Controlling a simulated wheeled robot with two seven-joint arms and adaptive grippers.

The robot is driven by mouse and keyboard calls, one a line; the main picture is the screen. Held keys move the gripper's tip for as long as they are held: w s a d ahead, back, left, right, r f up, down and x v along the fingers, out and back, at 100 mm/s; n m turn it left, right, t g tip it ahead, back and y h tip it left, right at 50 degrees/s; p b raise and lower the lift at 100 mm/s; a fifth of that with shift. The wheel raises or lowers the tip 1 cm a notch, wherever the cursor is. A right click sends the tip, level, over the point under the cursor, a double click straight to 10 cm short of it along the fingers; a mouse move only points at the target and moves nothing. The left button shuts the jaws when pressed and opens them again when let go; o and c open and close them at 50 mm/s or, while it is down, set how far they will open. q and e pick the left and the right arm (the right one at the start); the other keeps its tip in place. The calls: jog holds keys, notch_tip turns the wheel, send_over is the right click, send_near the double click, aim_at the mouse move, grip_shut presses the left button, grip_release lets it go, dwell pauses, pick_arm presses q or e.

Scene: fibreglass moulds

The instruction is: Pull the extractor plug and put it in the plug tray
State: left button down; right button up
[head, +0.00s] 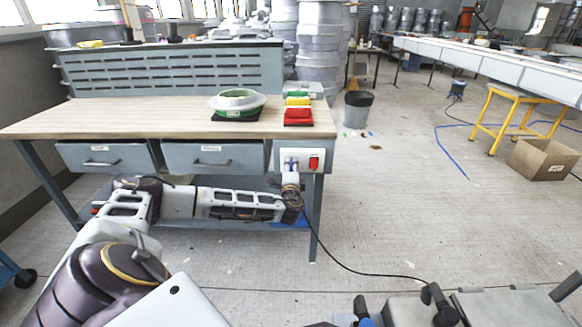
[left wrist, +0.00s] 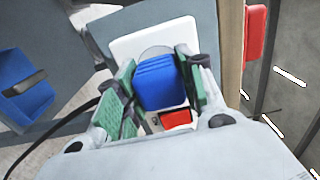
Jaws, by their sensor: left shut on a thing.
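The extractor plug (left wrist: 160,82) is a blue block in the left wrist view. My left gripper (left wrist: 158,92) is shut on it, with green pads on both sides. The plug sits against the round recess of a white socket plate (left wrist: 133,45); I cannot tell how deeply it is seated. In the head view the socket plate (head: 303,154) is on the bench's right front, and my left gripper (head: 291,182) reaches up to it from below. A blue tray-like thing (head: 290,223) lies on the lower shelf, partly hidden by my arm; it also shows in the left wrist view (left wrist: 30,98).
A red switch (head: 314,163) is beside the plug. A black cable (head: 365,272) runs across the floor to grey equipment (head: 405,310). The bench top (head: 130,118) carries a round mould (head: 238,102) and coloured boxes (head: 298,117).

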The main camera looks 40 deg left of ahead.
pick_arm(q)
jog(key=shift+p+v, duration=1.1)
jog(key=shift+v, duration=1.6)
